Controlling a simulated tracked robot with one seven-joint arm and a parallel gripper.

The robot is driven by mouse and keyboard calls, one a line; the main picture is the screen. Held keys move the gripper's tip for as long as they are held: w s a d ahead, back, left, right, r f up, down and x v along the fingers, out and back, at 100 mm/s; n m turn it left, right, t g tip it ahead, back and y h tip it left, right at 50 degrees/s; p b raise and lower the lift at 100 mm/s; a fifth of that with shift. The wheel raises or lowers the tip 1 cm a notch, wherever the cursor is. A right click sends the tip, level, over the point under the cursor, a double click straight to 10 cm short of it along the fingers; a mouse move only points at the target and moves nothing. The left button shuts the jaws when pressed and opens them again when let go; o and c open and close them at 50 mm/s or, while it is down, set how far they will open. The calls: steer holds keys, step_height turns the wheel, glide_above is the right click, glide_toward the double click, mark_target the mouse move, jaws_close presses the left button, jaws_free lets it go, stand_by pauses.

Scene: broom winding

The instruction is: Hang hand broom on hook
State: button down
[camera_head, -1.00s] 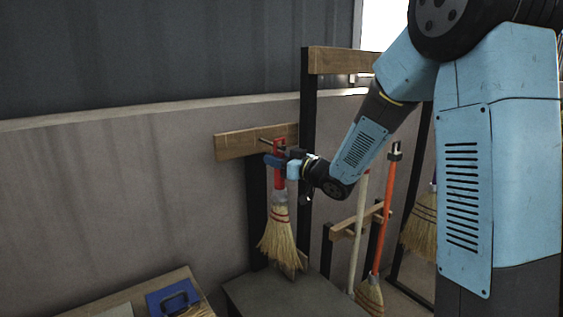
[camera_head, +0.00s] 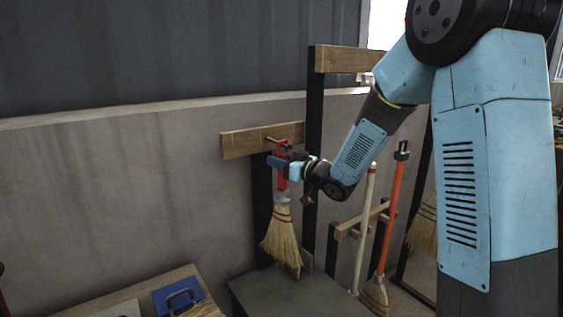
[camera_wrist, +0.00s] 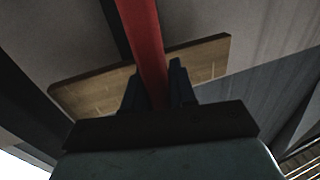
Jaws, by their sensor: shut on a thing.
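The hand broom (camera_head: 281,236) hangs upright with its straw bristles down and its red handle up. My gripper (camera_head: 279,163) is shut on the red handle. In the wrist view the red handle (camera_wrist: 146,45) runs between my two dark fingers (camera_wrist: 158,88). The hook (camera_head: 274,140) is a thin dark peg on the short wooden board (camera_head: 240,143). The handle's top is right at the peg in the head view; I cannot tell whether it is on it. The board also shows behind the handle in the wrist view (camera_wrist: 85,92).
A grey box-like surface (camera_head: 290,298) stands below the broom. A rack with a pale-handled (camera_head: 364,225) and an orange-handled broom (camera_head: 390,220) is to the right. A black post (camera_head: 313,150) stands close behind my wrist.

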steer(key=c, duration=0.8)
jaws_free()
steer(key=shift+c, duration=0.2)
steer(key=shift+s+d, duration=0.15)
steer(key=s+d+r+m+h, duration=0.2)
steer(key=s+d+m+h, duration=0.2)
steer(key=s+d+h, duration=0.55)
steer(key=s+d+r+m+h, duration=0.3)
steer(key=s+d+h, duration=0.15)
steer(key=d, duration=0.95)
steer(key=s+f+m+g, duration=0.2)
steer(key=s+g, duration=0.4)
steer(key=s, duration=1.5)
steer(key=shift+s+a+m, duration=0.15)
steer(key=shift+s+m, duration=0.25)
